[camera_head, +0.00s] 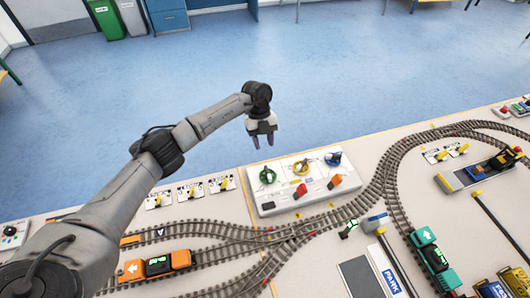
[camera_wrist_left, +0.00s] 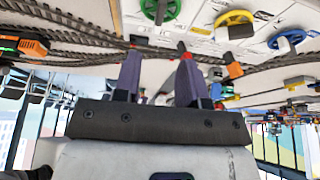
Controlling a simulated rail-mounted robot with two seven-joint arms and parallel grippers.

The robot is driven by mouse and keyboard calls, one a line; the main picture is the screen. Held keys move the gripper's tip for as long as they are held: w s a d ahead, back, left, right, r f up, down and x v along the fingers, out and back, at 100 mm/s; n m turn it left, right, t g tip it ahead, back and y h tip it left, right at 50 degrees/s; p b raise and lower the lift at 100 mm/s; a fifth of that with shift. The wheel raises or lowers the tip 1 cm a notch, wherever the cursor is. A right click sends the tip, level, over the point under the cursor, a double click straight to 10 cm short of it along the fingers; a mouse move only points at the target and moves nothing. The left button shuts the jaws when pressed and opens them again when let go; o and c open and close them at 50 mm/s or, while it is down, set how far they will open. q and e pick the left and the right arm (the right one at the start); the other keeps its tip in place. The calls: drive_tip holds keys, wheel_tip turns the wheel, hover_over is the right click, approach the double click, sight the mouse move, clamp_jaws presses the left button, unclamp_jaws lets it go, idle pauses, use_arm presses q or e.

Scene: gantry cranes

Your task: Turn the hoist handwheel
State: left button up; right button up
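A white control panel (camera_head: 283,200) on the table carries three small handwheels: green (camera_head: 267,176), yellow (camera_head: 301,167) and blue (camera_head: 333,159). I cannot read which one is labelled hoist. A red lever (camera_head: 301,190) and an orange lever (camera_head: 336,181) stand in front of them. My left gripper (camera_head: 262,143) is open and empty, pointing down above the panel's far side, nearest the green wheel and apart from it. The left wrist view shows its two spread fingers (camera_wrist_left: 158,70), with the green (camera_wrist_left: 160,10), yellow (camera_wrist_left: 235,22) and blue (camera_wrist_left: 293,40) wheels beyond. My right gripper is not in view.
Curved model tracks (camera_head: 210,232) run around the panel. An orange train (camera_head: 158,265) stands on the left and a green engine (camera_head: 432,258) on the right. Small switch plates (camera_head: 190,191) line the far edge left of the panel. Blue floor (camera_head: 350,70) lies open beyond.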

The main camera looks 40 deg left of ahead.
use_arm(q)
drive_tip(key=shift+v, duration=1.3)
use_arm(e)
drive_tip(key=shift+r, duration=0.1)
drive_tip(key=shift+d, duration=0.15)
